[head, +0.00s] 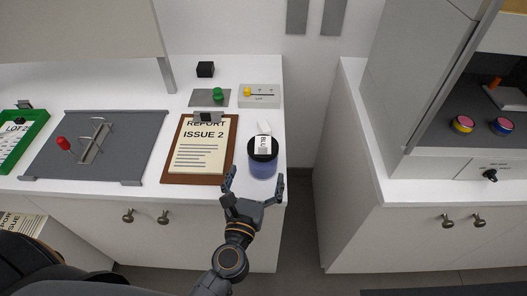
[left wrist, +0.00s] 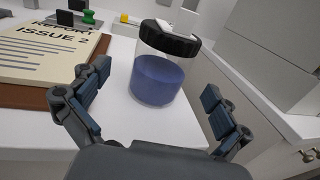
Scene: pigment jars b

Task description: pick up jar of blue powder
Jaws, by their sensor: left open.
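The jar of blue powder (head: 263,166) stands upright near the front right corner of the left counter. It is clear, with a black lid and a white label on top that is partly readable. In the left wrist view the jar (left wrist: 157,78) stands ahead of my gripper, with blue powder filling its lower part. My left gripper (head: 255,183) is open at the counter's front edge, just in front of the jar. In the left wrist view its fingers (left wrist: 155,100) are spread to either side of the jar's near side, with nothing between them clearly touched. My right gripper is not in view.
A clipboard marked ISSUE 2 (head: 187,170) lies left of the jar. Behind are a green knob (head: 217,94), a white box with a yellow knob (head: 268,98) and a black block (head: 205,69). A grey tray (head: 50,160) lies left. A gap separates the right counter (head: 375,180).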

